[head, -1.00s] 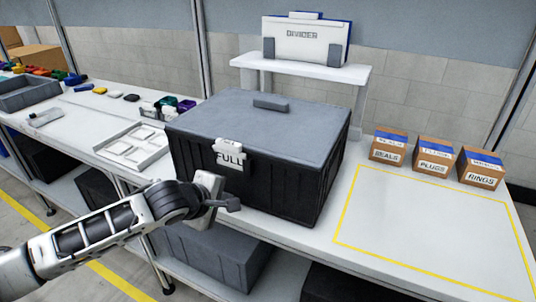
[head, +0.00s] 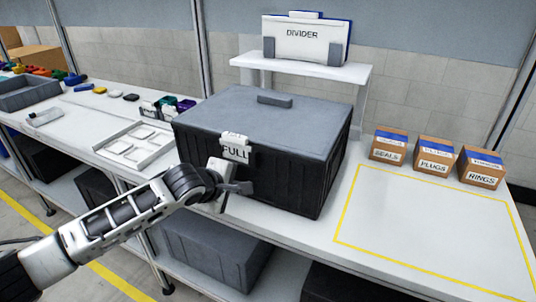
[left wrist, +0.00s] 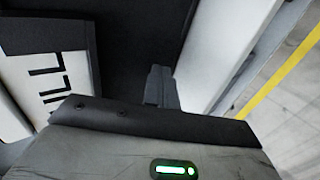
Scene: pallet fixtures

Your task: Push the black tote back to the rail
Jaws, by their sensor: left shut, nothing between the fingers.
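The black tote (head: 290,175) with a grey lid (head: 255,120) stands on the white bench. A white tag reading FULL (head: 235,150) hangs on its front face. My left gripper (head: 243,187) is shut and empty, with its fingertips at the tote's front face just below the tag. In the left wrist view the shut fingers (left wrist: 161,86) point at the dark tote wall (left wrist: 135,45), with the FULL tag (left wrist: 45,75) beside them. I cannot tell for sure whether they touch. My right gripper is not in view. The rail is hidden or not distinguishable behind the tote.
A white shelf (head: 300,67) with a DIVIDER holder (head: 305,40) stands behind the tote. Boxes of seals (head: 388,148), plugs (head: 433,155) and rings (head: 481,168) stand at right, behind a clear yellow-outlined area (head: 430,225). A white tray (head: 133,145) lies left of the tote.

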